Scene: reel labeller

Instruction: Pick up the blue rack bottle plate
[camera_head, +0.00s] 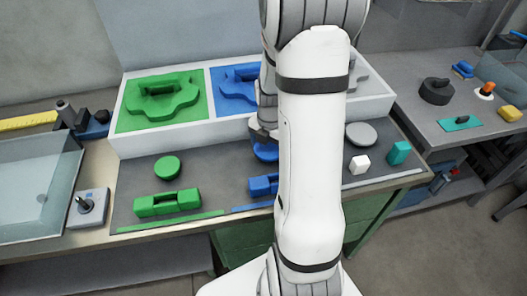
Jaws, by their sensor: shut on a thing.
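My gripper (264,139) shows at the left edge of my white arm, which hides much of it. It is shut on a blue round plate (266,153) directly beneath it, above the dark mat. The right part of this plate is hidden behind my arm. A larger blue wavy-edged plate (237,97) with a raised middle lies in the white rack (180,137) behind, partly covered by my arm. A blue blocky piece (262,186) lies on the dark mat in front, its right end hidden.
A green wavy plate (150,117) lies in the rack's left bay. A green disc (167,167) and a green block (167,203) lie on the mat. A grey disc (361,134), white cube (360,165) and teal block (399,152) are at right. A glass-walled box (35,190) stands left.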

